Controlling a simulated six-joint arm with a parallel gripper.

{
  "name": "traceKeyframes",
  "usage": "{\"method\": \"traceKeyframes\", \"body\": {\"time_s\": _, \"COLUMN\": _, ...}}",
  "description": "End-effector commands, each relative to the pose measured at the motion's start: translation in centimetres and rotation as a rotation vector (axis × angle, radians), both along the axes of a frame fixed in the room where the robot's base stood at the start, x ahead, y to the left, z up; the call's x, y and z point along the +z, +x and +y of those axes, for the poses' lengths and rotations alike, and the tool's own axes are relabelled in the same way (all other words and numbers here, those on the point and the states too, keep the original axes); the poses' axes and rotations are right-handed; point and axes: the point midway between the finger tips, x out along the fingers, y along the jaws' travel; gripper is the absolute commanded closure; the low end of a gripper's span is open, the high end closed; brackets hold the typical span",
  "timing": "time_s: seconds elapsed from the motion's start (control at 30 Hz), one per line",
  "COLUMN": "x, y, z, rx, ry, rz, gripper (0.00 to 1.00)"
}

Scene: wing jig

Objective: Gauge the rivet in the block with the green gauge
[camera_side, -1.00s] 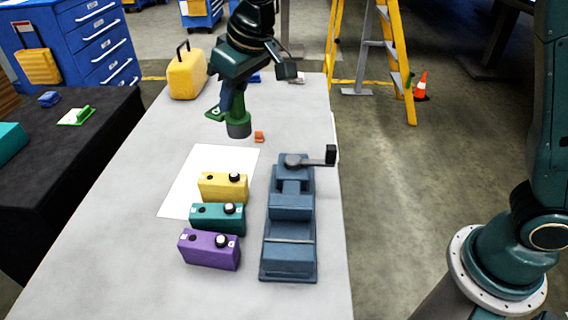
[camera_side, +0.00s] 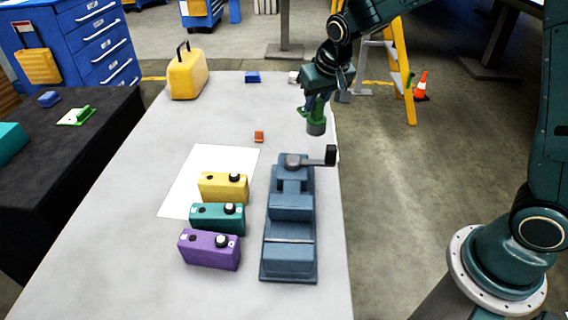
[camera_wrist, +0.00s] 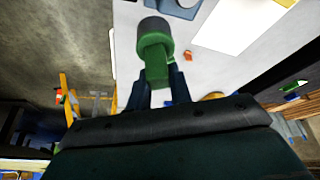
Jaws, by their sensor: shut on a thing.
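My gripper (camera_side: 318,98) is shut on the green gauge (camera_side: 316,116), which has a grey round end pointing down. It is above the table's far right edge, beyond the vise. In the wrist view the gauge (camera_wrist: 154,68) stands between the fingers, its grey end outermost. Three blocks stand in a row on the table: yellow (camera_side: 222,187), teal (camera_side: 217,218) and purple (camera_side: 208,249). Each has a dark hole and a dark round knob with a pale part on top. I cannot tell which of these is the rivet. The gauge is apart from all blocks.
A blue-grey vise (camera_side: 290,262) with a crank handle stands right of the blocks. A white sheet (camera_side: 188,185) lies by them. A small orange piece (camera_side: 259,136), a blue piece (camera_side: 253,77) and a yellow case (camera_side: 187,75) are farther back. The left foreground of the table is clear.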

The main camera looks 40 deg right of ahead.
Motion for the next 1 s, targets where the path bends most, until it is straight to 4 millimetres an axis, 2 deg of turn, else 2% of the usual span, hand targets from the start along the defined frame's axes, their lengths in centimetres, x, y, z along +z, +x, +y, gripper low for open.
{"method": "traceKeyframes", "body": {"time_s": 0.67, "x": 0.1, "y": 0.2, "z": 0.6, "rx": 0.01, "ry": 0.0, "rz": -0.003, "gripper": 1.0}}
{"method": "traceKeyframes", "body": {"time_s": 0.87, "x": 0.1, "y": 0.5, "z": 3.1, "rx": 0.047, "ry": 0.0, "rz": -0.002, "gripper": 1.0}}
{"method": "traceKeyframes", "body": {"time_s": 1.0, "x": 0.1, "y": 0.8, "z": 6.2, "rx": 0.092, "ry": 0.0, "rz": -0.002, "gripper": 1.0}}
